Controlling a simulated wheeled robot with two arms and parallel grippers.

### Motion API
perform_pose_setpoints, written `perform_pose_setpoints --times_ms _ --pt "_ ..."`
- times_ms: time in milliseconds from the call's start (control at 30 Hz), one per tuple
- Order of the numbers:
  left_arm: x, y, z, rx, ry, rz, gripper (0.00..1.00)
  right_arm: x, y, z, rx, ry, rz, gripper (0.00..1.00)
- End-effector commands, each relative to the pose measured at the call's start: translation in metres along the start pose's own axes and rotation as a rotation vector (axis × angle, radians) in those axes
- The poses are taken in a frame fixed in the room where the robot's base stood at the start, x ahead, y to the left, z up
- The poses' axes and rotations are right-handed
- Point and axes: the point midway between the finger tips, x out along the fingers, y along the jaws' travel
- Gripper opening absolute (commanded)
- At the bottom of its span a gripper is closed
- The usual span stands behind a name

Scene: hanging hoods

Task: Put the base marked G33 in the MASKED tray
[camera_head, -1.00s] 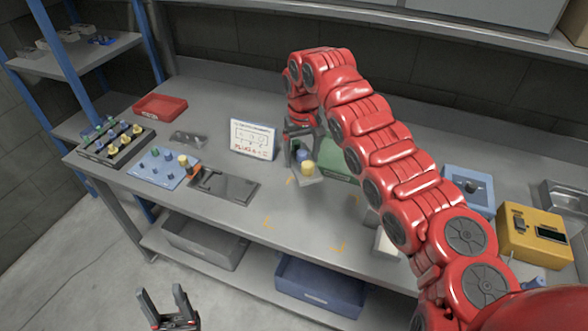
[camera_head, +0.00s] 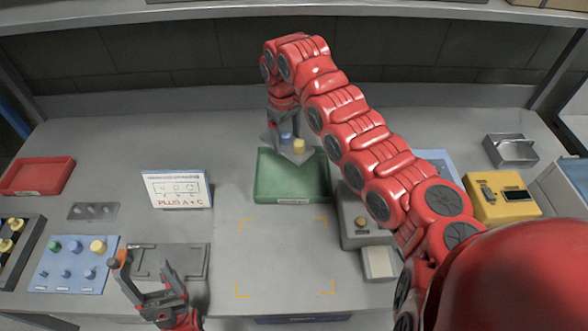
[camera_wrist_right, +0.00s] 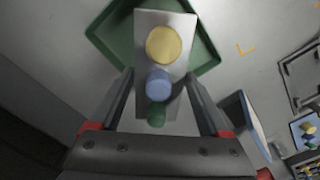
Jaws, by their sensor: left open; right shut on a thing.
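My right gripper (camera_head: 281,140) is shut on a small grey base (camera_wrist_right: 176,92), which carries a yellow, a blue and a green plug. The base hangs over the back part of the green tray (camera_head: 262,192); in the right wrist view the tray rim (camera_wrist_right: 97,33) shows beneath it. No G33 mark is readable on the base. The green tray has a white front label too small to read, so I cannot tell whether it says MASKED. My left gripper (camera_head: 146,275) is open and empty near the table's front edge, by the dark plate.
A red tray (camera_head: 38,176) sits at the far left. A card (camera_head: 178,188) reading "PLUG A+C" stands left of the green tray. A blue plug board (camera_head: 72,265) and a dark flat plate (camera_head: 190,262) lie in front. A yellow device (camera_head: 500,197) is right. The orange-marked area is clear.

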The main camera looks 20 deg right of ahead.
Motion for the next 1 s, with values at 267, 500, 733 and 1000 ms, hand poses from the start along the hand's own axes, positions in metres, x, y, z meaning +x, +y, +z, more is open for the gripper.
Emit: perform_pose_setpoints --times_ms 267,500,733,1000 --pt "0.019 -0.001 -0.003 0.0 -0.001 0.0 0.74 0.032 -0.006 0.016 -0.528 0.02 -0.011 0.0" --pt "0.023 -0.001 -0.004 0.0 -0.001 0.0 0.74 0.042 -0.008 0.025 -0.735 0.037 -0.016 0.0" --pt "0.022 -0.001 -0.004 0.0 0.0 0.0 0.74 0.079 -0.011 0.025 -0.762 0.037 -0.018 0.0" --pt "0.029 -0.001 -0.005 0.0 0.0 0.0 0.74 0.104 -0.01 0.025 -0.76 0.034 -0.016 0.0"
